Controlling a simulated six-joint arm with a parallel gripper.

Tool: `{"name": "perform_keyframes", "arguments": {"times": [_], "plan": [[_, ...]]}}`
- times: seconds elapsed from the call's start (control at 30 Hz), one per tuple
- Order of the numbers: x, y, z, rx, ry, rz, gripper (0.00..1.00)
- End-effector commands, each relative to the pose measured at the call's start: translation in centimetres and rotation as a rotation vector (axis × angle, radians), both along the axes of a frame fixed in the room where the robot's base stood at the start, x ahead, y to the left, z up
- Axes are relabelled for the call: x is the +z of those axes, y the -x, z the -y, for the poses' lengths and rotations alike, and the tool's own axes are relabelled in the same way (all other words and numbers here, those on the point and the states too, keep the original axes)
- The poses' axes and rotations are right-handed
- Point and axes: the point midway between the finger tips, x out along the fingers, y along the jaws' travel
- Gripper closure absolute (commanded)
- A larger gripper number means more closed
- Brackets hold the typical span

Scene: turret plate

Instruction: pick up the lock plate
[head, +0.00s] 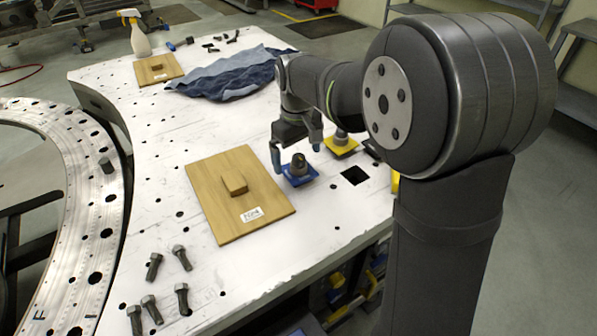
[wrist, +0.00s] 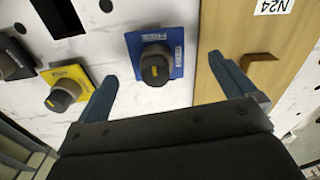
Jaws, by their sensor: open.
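A blue square plate with a dark round knob (head: 298,182) lies on the white table beside the wooden board; it also shows in the wrist view (wrist: 176,40). A yellow plate (head: 340,149) with a similar dark knob lies behind it to the right, at left in the wrist view (wrist: 60,76). My gripper (head: 297,148) is open and empty, over the blue plate. In the wrist view its fingers (wrist: 161,68) stand apart on either side of the blue plate's knob, apparently not touching it.
A wooden board (head: 220,205) with a raised block and a label lies close left of the blue plate. A square hole (head: 355,175) is to the right. Several bolts (head: 152,266) lie at the front left. A blue cloth (head: 228,75) and spray bottle (head: 140,42) are at the back.

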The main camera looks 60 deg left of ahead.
Motion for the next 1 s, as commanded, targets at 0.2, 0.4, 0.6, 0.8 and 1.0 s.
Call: {"name": "perform_keyframes", "arguments": {"times": [0.2,0.4,0.6,0.8,1.0], "plan": [[-3.3,-0.5,-0.5,0.000,0.003,-0.001,0.00],[-4.4,-0.6,-0.5,-0.001,0.000,0.001,0.00],[-4.4,-0.6,-0.5,-0.001,-0.001,0.001,0.08],[-4.4,-0.6,-0.5,-0.001,-0.001,0.001,0.48],[-4.3,-0.6,-0.5,-0.001,-0.002,0.002,0.57]]}}
